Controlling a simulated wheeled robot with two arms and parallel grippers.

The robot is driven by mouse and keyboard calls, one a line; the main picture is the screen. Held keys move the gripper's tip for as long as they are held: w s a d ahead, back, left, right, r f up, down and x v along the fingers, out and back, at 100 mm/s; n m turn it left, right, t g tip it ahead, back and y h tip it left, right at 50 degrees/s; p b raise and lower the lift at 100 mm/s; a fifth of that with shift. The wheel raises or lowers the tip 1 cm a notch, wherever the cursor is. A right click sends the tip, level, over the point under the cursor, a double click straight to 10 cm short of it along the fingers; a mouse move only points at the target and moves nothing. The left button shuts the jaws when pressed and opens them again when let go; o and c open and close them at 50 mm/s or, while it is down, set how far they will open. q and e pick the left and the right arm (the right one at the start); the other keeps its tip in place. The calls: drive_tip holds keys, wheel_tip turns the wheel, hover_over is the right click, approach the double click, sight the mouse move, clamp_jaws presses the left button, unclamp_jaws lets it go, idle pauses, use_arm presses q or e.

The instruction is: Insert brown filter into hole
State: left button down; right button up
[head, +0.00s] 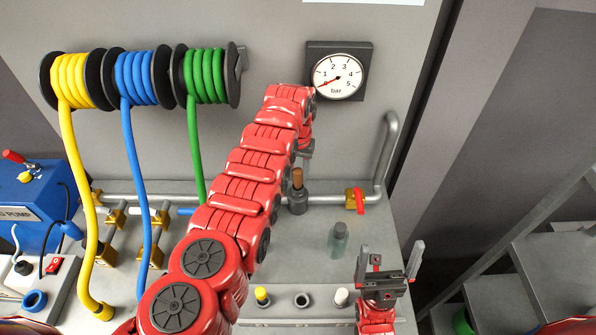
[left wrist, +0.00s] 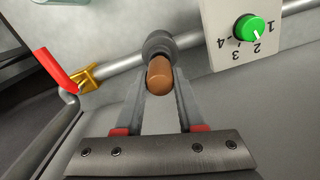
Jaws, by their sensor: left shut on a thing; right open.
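The brown filter (head: 297,178) stands upright behind the bench's front rack, its lower end meeting a dark grey collared piece (head: 297,203). I cannot tell whether that piece is part of the filter or a separate fitting. My left gripper (head: 305,150) reaches it from above, partly hidden by its own red arm. In the left wrist view the brown filter (left wrist: 159,75) lies between my left fingers (left wrist: 160,88), which are shut on it. An empty round hole (head: 302,300) shows in the front rack. My right gripper (head: 390,262) is open and empty at lower right.
A yellow-topped piece (head: 262,296) and a white-topped piece (head: 341,297) flank the hole. A greenish translucent cylinder (head: 338,240) stands between the brown filter and my right gripper. A pipe (head: 385,155) with a red-handled valve (head: 357,199) runs behind. Hose reels hang at left.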

sight(298, 170)
use_arm(q)
drive_tip(key=shift+r+p, duration=0.35)
drive_tip(key=shift+r, duration=0.2)
drive_tip(key=shift+r, duration=0.15)
drive_tip(key=shift+r+p, duration=0.7)
drive_tip(key=shift+r, duration=0.15)
drive_tip(key=shift+r+p, duration=0.3)
drive_tip(key=shift+r, duration=0.7)
drive_tip(key=shift+s+f, duration=0.1)
